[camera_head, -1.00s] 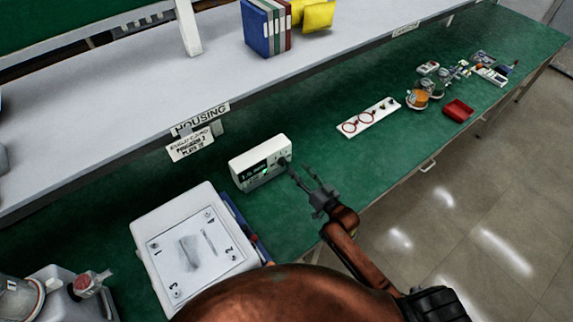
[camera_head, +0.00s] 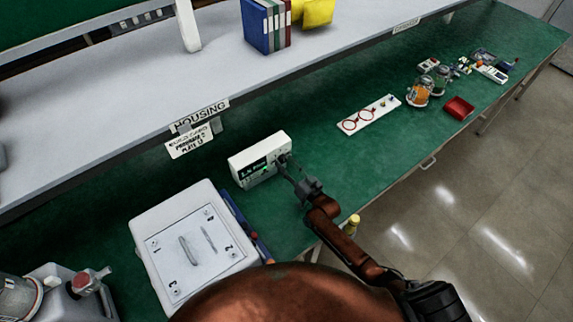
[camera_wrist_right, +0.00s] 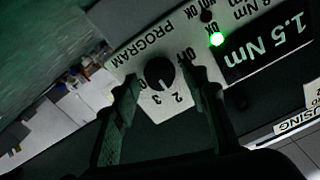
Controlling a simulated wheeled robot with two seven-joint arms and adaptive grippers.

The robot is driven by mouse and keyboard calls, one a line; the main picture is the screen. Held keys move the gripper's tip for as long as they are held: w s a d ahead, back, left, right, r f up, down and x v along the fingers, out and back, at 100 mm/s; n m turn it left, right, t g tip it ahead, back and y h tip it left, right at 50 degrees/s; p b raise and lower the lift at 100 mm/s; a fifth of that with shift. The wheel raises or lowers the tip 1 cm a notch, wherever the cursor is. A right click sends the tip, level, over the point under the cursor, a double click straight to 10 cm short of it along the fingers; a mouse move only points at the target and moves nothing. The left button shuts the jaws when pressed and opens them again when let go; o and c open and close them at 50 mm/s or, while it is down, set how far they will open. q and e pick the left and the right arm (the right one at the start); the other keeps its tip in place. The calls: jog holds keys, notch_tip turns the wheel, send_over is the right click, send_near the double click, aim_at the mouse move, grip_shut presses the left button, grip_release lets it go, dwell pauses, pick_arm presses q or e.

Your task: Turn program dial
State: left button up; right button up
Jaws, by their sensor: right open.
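The white controller box (camera_head: 260,160) stands on the green bench below the HOUSING sign. In the right wrist view its panel (camera_wrist_right: 140,50) shows the word PROGRAM, a display reading 1.5 Nm (camera_wrist_right: 268,45) and a lit green lamp (camera_wrist_right: 217,39). The black program dial (camera_wrist_right: 160,73) has OFF, 2 and 3 marked around it. My right gripper (camera_head: 288,163) is at the right end of the box's front. In the wrist view its two open fingers (camera_wrist_right: 165,98) point at the dial, one on each side. I cannot tell whether they touch it. My left gripper is not in view.
A white board with red rings (camera_head: 368,115), jars (camera_head: 420,92) and a red tray (camera_head: 458,108) lie farther right. A grey shelf (camera_head: 110,100) runs behind. Green bench between box and ring board is clear.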

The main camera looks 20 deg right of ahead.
jog(key=shift+c, duration=0.6)
grip_shut()
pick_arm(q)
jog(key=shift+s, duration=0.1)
pick_arm(e)
jog(key=shift+n, duration=0.4)
jog(key=n, duration=0.2)
jog(key=shift+n, duration=0.4)
jog(key=n, duration=0.3)
jog(key=shift+n, duration=0.3)
jog(key=n+b, duration=0.1)
jog(key=n, duration=0.4)
jog(key=shift+f+n, duration=0.1)
jog(key=shift+n, duration=0.2)
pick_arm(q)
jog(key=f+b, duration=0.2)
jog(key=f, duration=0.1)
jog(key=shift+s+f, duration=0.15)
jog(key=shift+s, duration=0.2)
pick_arm(e)
jog(key=n, duration=0.5)
